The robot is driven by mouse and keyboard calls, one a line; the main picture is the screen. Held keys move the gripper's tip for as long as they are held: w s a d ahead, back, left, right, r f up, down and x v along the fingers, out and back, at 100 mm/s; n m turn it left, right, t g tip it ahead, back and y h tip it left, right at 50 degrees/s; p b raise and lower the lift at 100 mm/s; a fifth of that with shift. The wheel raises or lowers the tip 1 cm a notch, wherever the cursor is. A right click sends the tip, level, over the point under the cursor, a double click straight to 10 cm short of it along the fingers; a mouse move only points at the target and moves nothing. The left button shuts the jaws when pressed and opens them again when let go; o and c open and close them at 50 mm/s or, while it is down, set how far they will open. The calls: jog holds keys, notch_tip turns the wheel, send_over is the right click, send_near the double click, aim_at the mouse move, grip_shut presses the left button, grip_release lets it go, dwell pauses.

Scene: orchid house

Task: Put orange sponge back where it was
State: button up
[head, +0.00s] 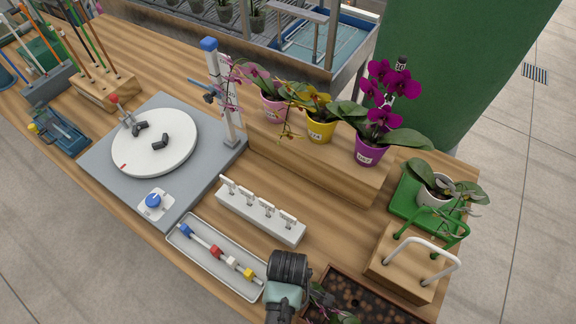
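I cannot make out an orange sponge anywhere in the head view. My gripper (289,266) is at the bottom centre, seen as a dark ribbed end on a teal link. It is just right of the near end of a pale tray (184,247). Its fingers do not show clearly, so I cannot tell whether it is open or holds anything. Small blue, red, white and yellow pieces on a rod (216,251) lie in the tray.
A grey board with a white turntable (170,150) is at left. A white clip rack (262,215) stands mid-bench. Potted orchids (369,150) stand on a wooden step behind. A bark-filled tray (400,308) and a wooden block with hoops (408,268) are at right.

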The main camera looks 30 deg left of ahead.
jog(key=shift+f, duration=0.35)
jog(key=shift+f, duration=0.1)
